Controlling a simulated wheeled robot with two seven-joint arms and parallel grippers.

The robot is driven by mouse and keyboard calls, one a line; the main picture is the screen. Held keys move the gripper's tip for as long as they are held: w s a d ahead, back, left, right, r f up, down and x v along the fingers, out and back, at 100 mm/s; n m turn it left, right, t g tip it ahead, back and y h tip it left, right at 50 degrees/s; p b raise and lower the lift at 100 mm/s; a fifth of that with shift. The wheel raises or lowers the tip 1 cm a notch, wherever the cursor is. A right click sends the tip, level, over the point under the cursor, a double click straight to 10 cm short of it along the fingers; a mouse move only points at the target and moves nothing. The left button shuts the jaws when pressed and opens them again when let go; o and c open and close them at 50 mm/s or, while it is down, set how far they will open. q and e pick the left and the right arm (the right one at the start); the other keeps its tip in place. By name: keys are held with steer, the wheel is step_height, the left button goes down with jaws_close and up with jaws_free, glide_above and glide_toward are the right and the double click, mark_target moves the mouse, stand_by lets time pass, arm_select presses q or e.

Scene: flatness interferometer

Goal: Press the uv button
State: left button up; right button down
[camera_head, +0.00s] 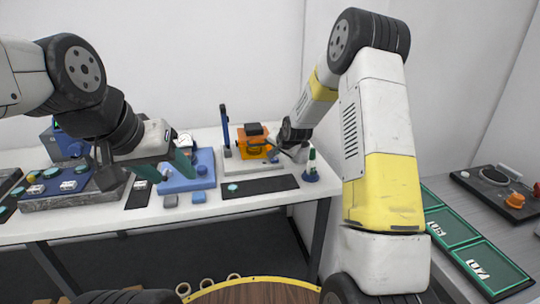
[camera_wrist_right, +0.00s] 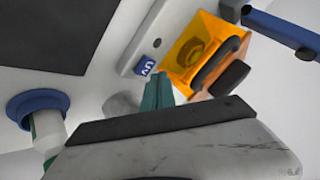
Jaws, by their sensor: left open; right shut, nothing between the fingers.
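A small blue label reading UV (camera_wrist_right: 145,66) is on the pale base of the orange device (camera_wrist_right: 195,48) in the right wrist view. A small dark dot (camera_wrist_right: 157,43) is beside the label; I cannot tell whether it is the button. The orange device also stands at the back of the table in the head view (camera_head: 251,147). My right gripper (camera_wrist_right: 157,90) is shut and empty, its teal fingertips close to the label. I cannot tell whether they touch anything. My left gripper (camera_head: 148,172) is open and empty above the left part of the table.
A green-and-white bottle in a blue holder (camera_head: 311,177) stands at the table's right end. A black mat (camera_head: 262,187) lies in front of the orange device. A blue fixture with a gauge (camera_head: 190,180) is near my left gripper. A blue post (camera_head: 225,122) rises beside the device.

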mark_target(275, 161)
steer(key=shift+f, duration=0.1)
stand_by(0.4)
steer(key=shift+f, duration=0.3)
steer(key=shift+f, duration=0.5)
stand_by(0.6)
steer(key=shift+r, duration=0.9)
steer(key=shift+r, duration=2.55)
